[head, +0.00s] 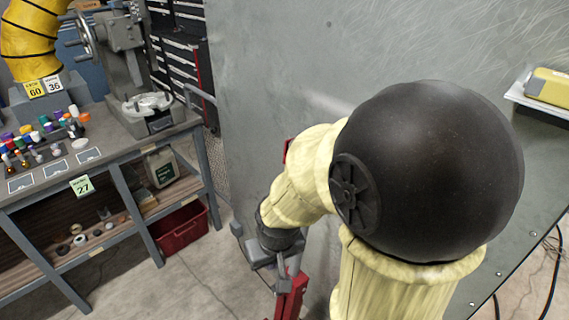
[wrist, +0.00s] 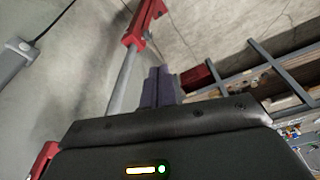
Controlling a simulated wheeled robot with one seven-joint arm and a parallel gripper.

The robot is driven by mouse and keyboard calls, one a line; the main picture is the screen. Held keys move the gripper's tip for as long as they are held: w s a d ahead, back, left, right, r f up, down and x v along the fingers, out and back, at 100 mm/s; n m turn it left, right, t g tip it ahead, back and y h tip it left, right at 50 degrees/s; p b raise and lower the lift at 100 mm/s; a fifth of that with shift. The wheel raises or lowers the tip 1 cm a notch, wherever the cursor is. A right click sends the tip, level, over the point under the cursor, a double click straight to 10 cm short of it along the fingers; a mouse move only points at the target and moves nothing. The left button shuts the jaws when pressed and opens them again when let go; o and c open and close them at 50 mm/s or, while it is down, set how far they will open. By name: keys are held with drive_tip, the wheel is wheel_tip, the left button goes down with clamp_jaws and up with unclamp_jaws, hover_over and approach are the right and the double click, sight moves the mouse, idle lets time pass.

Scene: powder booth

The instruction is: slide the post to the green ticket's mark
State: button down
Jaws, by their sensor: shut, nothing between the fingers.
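The green ticket (head: 82,186), reading 27, hangs on the front edge of the bench in the head view. A grey rail (wrist: 123,80) with a red end bracket (wrist: 143,22) runs along the wall in the wrist view. In the head view a red bracket (head: 290,296) shows beside my gripper (head: 282,280). My gripper's dark fingers (wrist: 160,72) are shut and empty, close to the rail; I cannot tell whether they touch anything. I cannot pick out the post; my arm hides much of the rail in the head view.
The bench (head: 40,199) at left carries several bottles and a press (head: 128,60). A red bin (head: 181,228) stands on the floor under it. A shelf with a yellow box (head: 548,87) is on the grey wall at right. Floor between bench and gripper is clear.

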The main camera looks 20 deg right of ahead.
drive_tip(key=w+d+r+m+t+p, duration=0.1)
drive_tip(key=w+d+r+m+p, duration=0.2)
drive_tip(key=w+d+r+p, duration=1)
drive_tip(key=w+d+r, duration=0.3)
drive_tip(key=w+r, duration=0.1)
drive_tip(key=shift+w+r+y, duration=0.2)
drive_tip(key=shift+r+y, duration=0.05)
drive_tip(key=shift+y, duration=0.15)
drive_tip(key=shift+f, duration=0.1)
drive_tip(key=p+x, duration=0.3)
drive_tip(key=x, duration=0.7)
drive_tip(key=shift+w, duration=0.1)
